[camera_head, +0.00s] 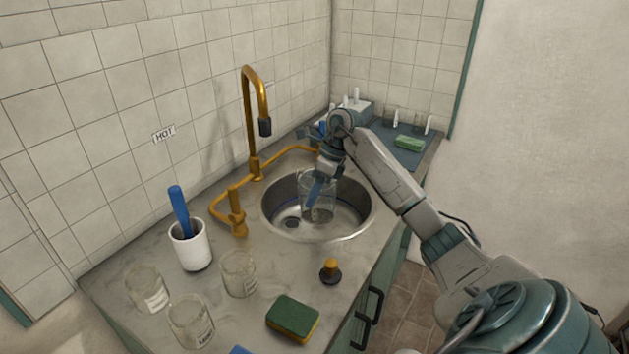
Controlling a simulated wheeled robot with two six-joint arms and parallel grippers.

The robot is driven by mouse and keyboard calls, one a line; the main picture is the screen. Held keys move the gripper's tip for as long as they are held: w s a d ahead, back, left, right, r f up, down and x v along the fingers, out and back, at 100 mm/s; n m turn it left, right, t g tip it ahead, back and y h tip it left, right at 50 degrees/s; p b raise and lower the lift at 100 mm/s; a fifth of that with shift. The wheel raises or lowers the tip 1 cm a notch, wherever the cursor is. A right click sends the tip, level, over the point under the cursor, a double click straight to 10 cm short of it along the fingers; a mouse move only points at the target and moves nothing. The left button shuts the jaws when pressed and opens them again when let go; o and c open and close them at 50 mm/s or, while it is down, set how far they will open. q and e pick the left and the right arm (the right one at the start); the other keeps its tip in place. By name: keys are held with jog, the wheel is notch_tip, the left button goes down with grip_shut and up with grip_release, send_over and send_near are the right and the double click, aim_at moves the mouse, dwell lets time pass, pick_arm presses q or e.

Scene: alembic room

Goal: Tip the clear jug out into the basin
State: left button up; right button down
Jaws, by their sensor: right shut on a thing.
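The gripper's blue fingers hide part of the jug's side.
A brass tap (257,120) rises behind the basin. Clear beakers (239,273), a white cup (190,246) with a blue-handled tool, a green sponge (293,318) and a small yellow-topped stopper (330,271) stand on the counter in front. Another sponge (408,143) lies at the back right.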

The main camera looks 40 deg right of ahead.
pick_arm(q)
jog(key=shift+r, duration=0.3)
pick_arm(e)
jog(key=shift+s+a, duration=0.1)
jog(key=shift+a, duration=0.05)
jog(key=shift+r, duration=0.1)
jog(key=shift+r+y+p, duration=0.25)
jog(key=shift+y+p, duration=0.05)
jog(key=shift+p, duration=0.1)
notch_tip(320, 180, up, 3)
jog(key=g+y+p, duration=0.2)
jog(key=p, duration=0.8)
jog(key=shift+s+a+f+m, duration=0.1)
jog(key=shift+s+m, duration=0.05)
jog(key=shift+m, duration=0.25)
jog(key=shift+f+g+p, duration=0.1)
jog(key=shift+g+p, duration=0.2)
jog(key=shift+p, duration=0.45)
pick_arm(q)
notch_tip(320, 180, up, 12)
pick_arm(e)
jog(key=shift+f, duration=0.1)
